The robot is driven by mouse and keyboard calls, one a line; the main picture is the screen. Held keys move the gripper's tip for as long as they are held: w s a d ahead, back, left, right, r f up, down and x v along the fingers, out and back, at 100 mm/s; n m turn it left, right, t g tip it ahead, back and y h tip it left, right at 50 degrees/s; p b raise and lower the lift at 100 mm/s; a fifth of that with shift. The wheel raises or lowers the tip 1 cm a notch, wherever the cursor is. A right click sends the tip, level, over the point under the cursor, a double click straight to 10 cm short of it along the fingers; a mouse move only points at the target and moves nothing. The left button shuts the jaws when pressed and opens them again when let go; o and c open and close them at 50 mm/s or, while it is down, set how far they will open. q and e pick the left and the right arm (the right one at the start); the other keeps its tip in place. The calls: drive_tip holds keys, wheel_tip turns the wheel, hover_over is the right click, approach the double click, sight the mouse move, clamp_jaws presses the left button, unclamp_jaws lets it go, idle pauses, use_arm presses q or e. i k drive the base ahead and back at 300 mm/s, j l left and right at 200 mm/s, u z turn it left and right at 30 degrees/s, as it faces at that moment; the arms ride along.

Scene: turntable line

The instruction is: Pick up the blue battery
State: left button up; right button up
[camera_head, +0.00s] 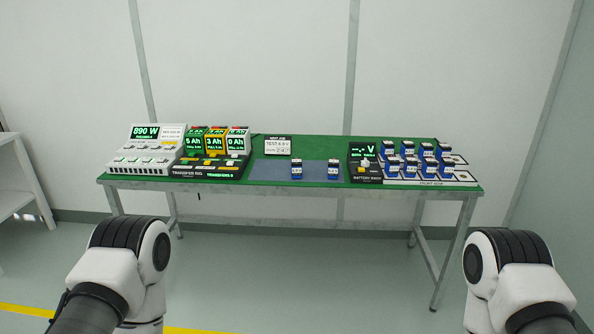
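Several more blue batteries (427,168) stand in rows on white trays at the table's right end. My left arm shows at the lower left and my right arm at the lower right, both well short of the table. Neither gripper's fingers can be seen.
The green table (300,146) also holds a white 890 W console (146,149), a black transfer rig (200,171) with green, yellow and white packs, a sign (278,145), and a black battery tester (366,172). Open floor (310,270) lies before the table. A white shelf (22,180) stands left.

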sight(296, 162)
drive_tip(key=i+l+z, duration=0.15)
drive_tip(key=i, duration=0.3)
drive_tip(key=i+l+z, duration=0.1)
drive_tip(key=i+l, duration=0.15)
drive_tip(key=i, duration=0.2)
